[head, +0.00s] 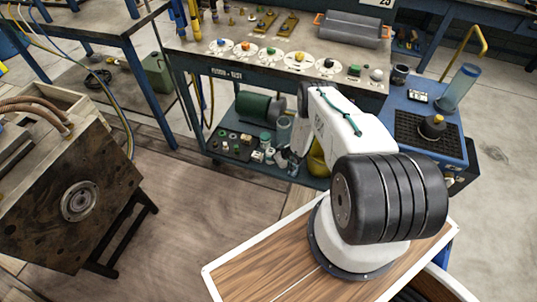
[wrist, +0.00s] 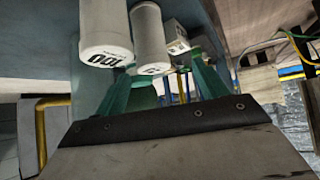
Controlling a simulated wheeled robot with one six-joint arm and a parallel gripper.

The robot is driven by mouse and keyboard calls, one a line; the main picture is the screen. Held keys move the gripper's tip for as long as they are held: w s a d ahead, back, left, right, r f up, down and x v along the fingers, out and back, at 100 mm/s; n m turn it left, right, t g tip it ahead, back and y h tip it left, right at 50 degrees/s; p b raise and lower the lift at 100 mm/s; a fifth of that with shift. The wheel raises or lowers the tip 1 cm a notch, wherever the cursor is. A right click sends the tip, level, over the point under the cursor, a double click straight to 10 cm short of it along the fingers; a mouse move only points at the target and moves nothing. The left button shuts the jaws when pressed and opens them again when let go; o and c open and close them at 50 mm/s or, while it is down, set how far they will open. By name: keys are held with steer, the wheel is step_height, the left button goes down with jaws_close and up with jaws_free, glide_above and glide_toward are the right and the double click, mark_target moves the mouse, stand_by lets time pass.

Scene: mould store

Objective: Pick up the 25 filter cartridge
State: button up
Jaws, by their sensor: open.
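In the wrist view, a white cartridge (wrist: 149,40) with a small dark label, too small to read surely as 25, shows between the finger lines. A larger white cartridge (wrist: 104,38) marked 100 is to its left, by the left finger. My gripper (wrist: 165,82) is open, its green fingers apart with nothing held. Whether the fingers reach around the middle cartridge I cannot tell. In the head view, my gripper (head: 292,163) is low at the cart's bottom shelf, right of small white and green items (head: 258,156); numbers are unreadable there.
A white labelled box (wrist: 176,36) is close to the right finger. The cart's top (head: 225,66) overhangs this shelf. A blue cabinet (head: 399,97) stands right of my arm.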

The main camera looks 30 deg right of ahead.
mark_target(272, 152)
steer(key=shift+w+d+f, duration=0.3)
steer(key=shift+w+f, duration=0.35)
steer(key=shift+f, duration=0.05)
steer(key=shift+x, duration=2.25)
steer(key=shift+w+d+r, duration=0.1)
steer(key=shift+w+r, duration=0.05)
steer(key=shift+w, duration=0.05)
steer(key=c, duration=1.1)
